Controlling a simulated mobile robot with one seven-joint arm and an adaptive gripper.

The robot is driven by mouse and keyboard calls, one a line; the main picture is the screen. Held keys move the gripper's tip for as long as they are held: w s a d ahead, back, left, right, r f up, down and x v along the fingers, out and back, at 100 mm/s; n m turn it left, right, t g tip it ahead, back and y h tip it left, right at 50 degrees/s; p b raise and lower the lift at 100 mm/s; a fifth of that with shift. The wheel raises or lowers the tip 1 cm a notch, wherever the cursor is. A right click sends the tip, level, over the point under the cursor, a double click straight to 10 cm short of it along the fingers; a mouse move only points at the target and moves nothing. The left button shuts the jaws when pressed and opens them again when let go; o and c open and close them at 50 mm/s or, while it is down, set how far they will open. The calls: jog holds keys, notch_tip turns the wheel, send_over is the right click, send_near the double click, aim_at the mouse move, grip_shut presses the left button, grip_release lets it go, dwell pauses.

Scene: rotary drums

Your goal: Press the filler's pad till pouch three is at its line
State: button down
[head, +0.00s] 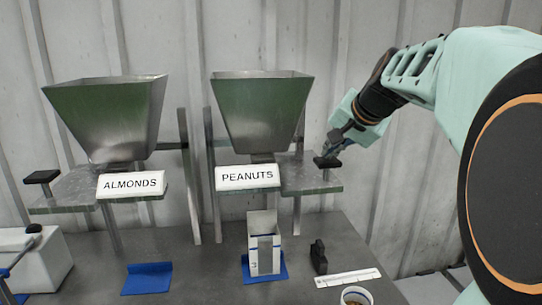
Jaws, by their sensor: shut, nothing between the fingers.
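The peanuts filler has a metal hopper (262,112) over a shelf with a white PEANUTS label (247,177). Its black pad (327,162) stands at the shelf's right side. My gripper (331,150) is shut and empty, with its fingertips right at the pad from above; I cannot tell whether they touch it. A white pouch (255,229) stands upright below the peanuts filler on a blue mat (273,280).
The almonds filler (108,115) stands left, with its own black pad (41,177) and an empty blue mat (147,278) below. A black object (318,257), a white ruler (348,278) and a cup (356,296) are right of the pouch. A white device (35,262) sits far left.

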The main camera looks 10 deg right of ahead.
aim_at(329, 161)
jog(key=shift+f+b, duration=0.85)
jog(key=shift+f, duration=0.25)
dwell(0.5)
jog(key=shift+r, duration=0.15)
jog(key=shift+r+p, duration=1.65)
jog(key=shift+r, duration=0.4)
notch_tip(329, 161, up, 5)
jog(key=p, duration=0.4)
